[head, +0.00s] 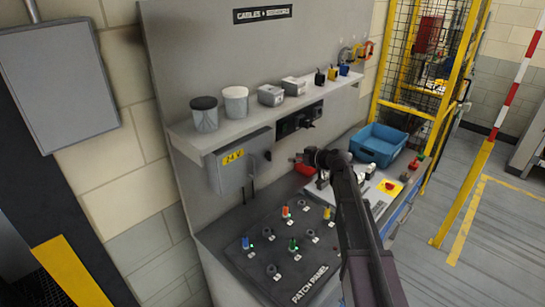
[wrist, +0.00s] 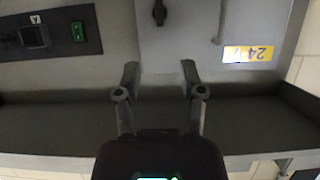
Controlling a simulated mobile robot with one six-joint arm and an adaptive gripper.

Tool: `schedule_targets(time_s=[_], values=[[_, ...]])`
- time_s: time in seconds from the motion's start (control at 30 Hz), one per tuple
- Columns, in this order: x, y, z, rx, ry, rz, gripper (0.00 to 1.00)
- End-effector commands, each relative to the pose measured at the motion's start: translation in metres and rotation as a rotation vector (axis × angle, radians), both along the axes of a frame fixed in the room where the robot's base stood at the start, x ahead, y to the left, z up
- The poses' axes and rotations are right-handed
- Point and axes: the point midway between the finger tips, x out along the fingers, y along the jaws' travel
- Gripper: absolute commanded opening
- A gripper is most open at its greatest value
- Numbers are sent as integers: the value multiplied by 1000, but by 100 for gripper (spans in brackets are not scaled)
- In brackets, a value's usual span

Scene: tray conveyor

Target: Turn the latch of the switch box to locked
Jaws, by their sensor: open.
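The switch box (head: 228,176) is a grey box with a yellow 24 V label (head: 233,156), fixed to the upright panel under the shelf. In the wrist view, its face (wrist: 190,40) and label (wrist: 247,54) appear upside down. A dark knob (wrist: 159,12), which looks like the latch, is at the top edge of that view and partly cut off; I cannot tell its setting. A thin grey hooked lever (wrist: 217,28) is beside it. My gripper (wrist: 160,72) is open and empty, its fingertips apart from the knob. In the head view my gripper (head: 322,160) is right of the box.
The shelf (head: 215,138) above holds tubs, small boxes and plugs. A dark socket panel (head: 299,119) is right of the box. The patch panel (head: 275,245), with several coloured plugs, lies on the bench below. A blue bin (head: 378,143) stands at the back right.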

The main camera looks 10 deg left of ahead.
Motion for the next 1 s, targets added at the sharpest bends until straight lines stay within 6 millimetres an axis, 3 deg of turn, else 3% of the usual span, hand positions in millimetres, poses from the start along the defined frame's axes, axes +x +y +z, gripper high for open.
schedule_targets(time_s=[0.37,1.0], values=[[16,20,-12,0,0,2,51],[68,87,-47,0,1,2,51]])
